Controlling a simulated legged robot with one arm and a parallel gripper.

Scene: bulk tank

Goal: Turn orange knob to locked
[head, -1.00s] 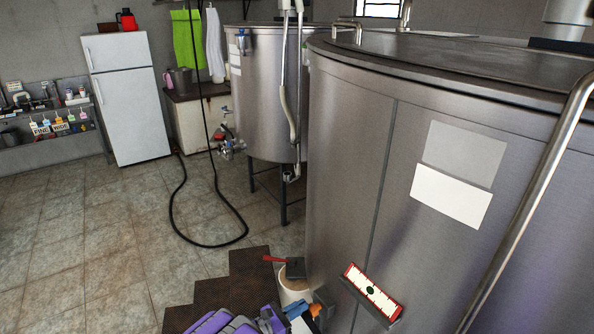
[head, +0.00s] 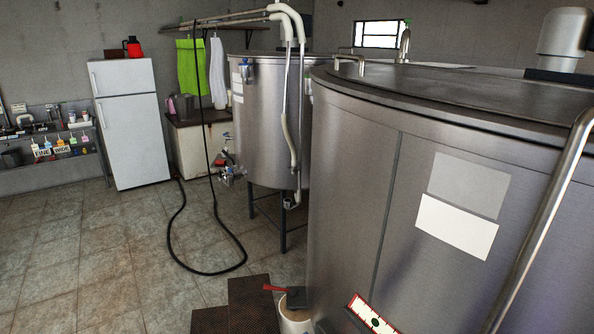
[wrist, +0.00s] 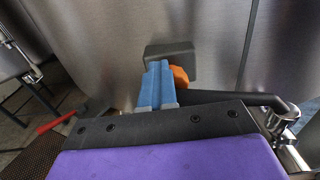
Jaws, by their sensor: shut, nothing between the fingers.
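The orange knob (wrist: 179,77) shows in the wrist view, against a dark grey block (wrist: 168,54) on the steel tank wall. My gripper (wrist: 157,68) has blue fingers closed together, with nothing between them. The fingertips are just left of the knob and cover part of it. Whether they touch the knob I cannot tell. Neither the knob nor my gripper shows in the head view now.
The large steel tank (head: 345,190) carries a red-edged gauge strip (head: 372,312) low down. A black bar (wrist: 225,98) and metal fitting (wrist: 280,122) lie right of my fingers. A white bucket (head: 295,320) stands by the tank. Open tiled floor (head: 120,245) lies left.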

